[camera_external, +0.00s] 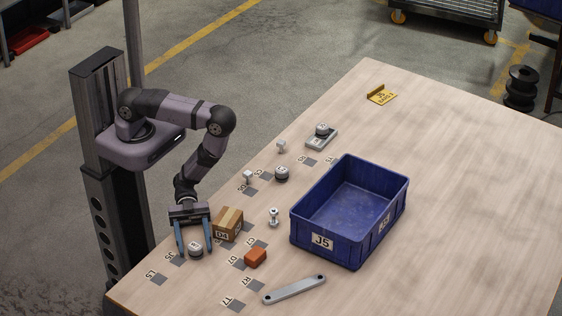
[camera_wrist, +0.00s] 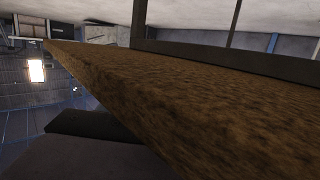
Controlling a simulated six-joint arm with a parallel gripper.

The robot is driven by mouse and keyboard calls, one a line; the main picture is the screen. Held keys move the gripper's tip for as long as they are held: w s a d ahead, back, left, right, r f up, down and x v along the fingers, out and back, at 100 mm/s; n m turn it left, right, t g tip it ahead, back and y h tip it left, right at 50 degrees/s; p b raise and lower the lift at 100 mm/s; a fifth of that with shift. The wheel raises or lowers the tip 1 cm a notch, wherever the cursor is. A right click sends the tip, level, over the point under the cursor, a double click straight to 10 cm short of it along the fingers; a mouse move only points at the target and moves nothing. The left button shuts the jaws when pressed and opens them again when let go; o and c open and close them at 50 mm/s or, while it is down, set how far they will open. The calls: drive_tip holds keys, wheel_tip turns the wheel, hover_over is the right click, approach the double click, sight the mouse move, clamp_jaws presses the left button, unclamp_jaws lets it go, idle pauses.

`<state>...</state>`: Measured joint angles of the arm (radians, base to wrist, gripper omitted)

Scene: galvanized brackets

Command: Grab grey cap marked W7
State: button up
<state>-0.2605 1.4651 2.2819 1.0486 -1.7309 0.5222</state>
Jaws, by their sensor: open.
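Three round grey caps show in the external view. One cap (camera_external: 195,248) stands on the table at the near left, between the two blue fingers of my gripper (camera_external: 195,252). My gripper points down and is open, one finger on either side of this cap; I cannot tell whether they touch it. A second cap (camera_external: 281,173) stands farther back, left of the blue bin. A third cap (camera_external: 321,129) sits on a grey plate (camera_external: 320,139) at the back. The cap markings are too small to read, so I cannot tell which is W7. No cap shows in the wrist view.
A cardboard box (camera_external: 228,224) stands close to my gripper's right. A rough brown surface (camera_wrist: 190,100) fills much of the wrist view.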

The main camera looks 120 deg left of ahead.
drive_tip(key=c, duration=1.2)
drive_tip(key=shift+r, duration=0.2)
drive_tip(key=shift+r+p, duration=0.5)
drive_tip(key=shift+r, duration=4.35)
